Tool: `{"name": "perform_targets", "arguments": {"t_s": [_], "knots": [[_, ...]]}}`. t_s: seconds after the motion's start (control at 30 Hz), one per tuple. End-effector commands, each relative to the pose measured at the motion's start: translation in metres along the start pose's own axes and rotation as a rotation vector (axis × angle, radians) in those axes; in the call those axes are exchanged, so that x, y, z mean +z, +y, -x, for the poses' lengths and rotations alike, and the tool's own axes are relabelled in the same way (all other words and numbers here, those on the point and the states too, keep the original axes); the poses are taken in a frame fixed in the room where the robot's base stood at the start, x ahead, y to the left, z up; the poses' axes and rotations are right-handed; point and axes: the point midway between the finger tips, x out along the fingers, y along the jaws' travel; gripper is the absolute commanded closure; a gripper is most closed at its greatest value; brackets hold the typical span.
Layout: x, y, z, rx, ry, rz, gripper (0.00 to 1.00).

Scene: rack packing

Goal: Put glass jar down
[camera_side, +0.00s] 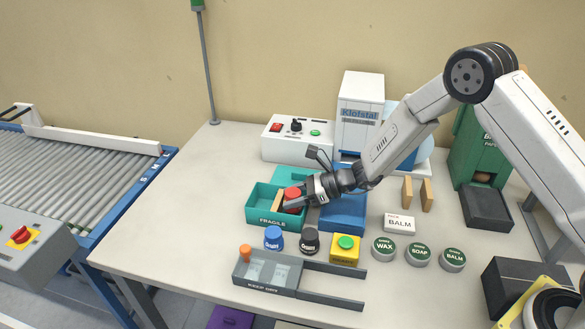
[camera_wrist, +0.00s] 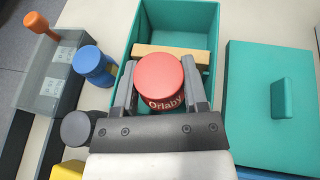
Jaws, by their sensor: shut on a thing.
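The glass jar with a red lid marked Orlaby (camera_side: 292,191) is held in my gripper (camera_side: 297,199). In the wrist view the red lid (camera_wrist: 160,78) sits between the two grey fingers (camera_wrist: 160,70). My gripper is shut on the jar. The jar is over or inside the teal bin labelled FRAGILE (camera_side: 262,219), near a wooden divider (camera_wrist: 172,53) that crosses the bin. The jar's lower body is hidden, so I cannot tell whether it touches the bin floor.
A teal lid with a handle (camera_wrist: 245,110) lies beside the bin. A blue bin (camera_side: 343,214) stands to the right. A blue-lidded jar (camera_side: 274,239), a dark-lidded jar (camera_side: 311,243) and a yellow button box (camera_side: 345,252) stand in front. The table's left side is clear.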

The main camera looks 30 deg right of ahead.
Motion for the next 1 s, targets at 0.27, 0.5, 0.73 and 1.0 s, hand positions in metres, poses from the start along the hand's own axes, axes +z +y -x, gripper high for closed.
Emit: {"name": "perform_targets", "arguments": {"t_s": [0.27, 0.5, 0.73, 1.0], "knots": [[-0.004, 0.000, -0.002, 0.000, 0.000, -0.001, 1.00], [-0.009, 0.000, -0.004, 0.000, -0.001, -0.001, 1.00], [-0.011, 0.000, -0.004, 0.000, -0.001, -0.001, 1.00], [-0.011, 0.000, -0.004, 0.000, 0.000, -0.001, 0.28]]}}
